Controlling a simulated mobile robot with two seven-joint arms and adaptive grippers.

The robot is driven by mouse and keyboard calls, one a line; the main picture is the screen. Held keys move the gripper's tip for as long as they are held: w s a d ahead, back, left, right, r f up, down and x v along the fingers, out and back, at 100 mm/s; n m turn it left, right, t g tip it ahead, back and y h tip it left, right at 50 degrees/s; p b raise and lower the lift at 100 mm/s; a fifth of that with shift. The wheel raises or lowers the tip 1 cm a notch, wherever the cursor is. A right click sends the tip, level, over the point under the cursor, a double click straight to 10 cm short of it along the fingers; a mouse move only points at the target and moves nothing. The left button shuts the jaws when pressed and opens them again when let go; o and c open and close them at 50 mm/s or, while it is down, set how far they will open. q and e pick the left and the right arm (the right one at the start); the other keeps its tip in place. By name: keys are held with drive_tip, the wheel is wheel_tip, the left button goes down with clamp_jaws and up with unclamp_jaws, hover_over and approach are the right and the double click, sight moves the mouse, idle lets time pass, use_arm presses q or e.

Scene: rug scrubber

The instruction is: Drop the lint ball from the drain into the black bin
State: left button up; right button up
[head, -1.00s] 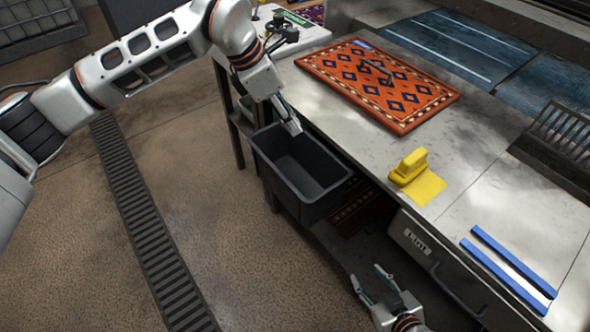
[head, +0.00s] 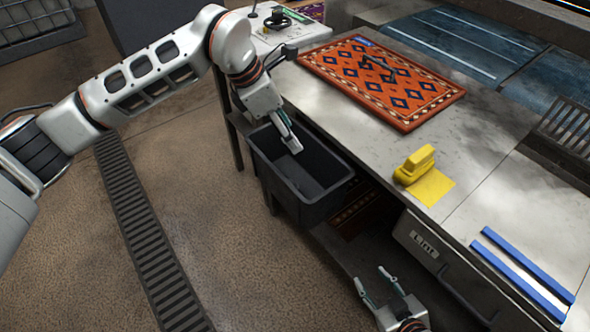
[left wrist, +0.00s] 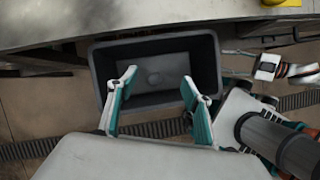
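The black bin (head: 318,212) hangs at the near side of the metal table, open at the top. My left gripper (head: 290,141) is over its opening, fingers pointing down. In the left wrist view my left gripper (left wrist: 157,92) has its fingers wide apart with nothing between them, and the bin (left wrist: 211,62) lies beyond them. A faint round grey shape (left wrist: 154,78) shows on the bin floor; I cannot tell whether it is the lint ball. No lint ball shows clearly elsewhere. My right gripper (head: 377,284) is open and empty, low in front of the drawer.
A patterned orange rug (head: 385,82) lies on the metal table (head: 480,125). A yellow scrubber (head: 414,165) stands by a yellow cloth (head: 433,187). Blue strips (head: 525,262) lie at the right. The drawer marked Lint (head: 424,245) is below. A floor grate (head: 140,225) runs at the left.

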use_arm(q)
drive_tip(key=v, duration=1.2)
use_arm(e)
drive_tip(key=shift+s+f, duration=0.2)
drive_tip(key=shift+s, duration=0.1)
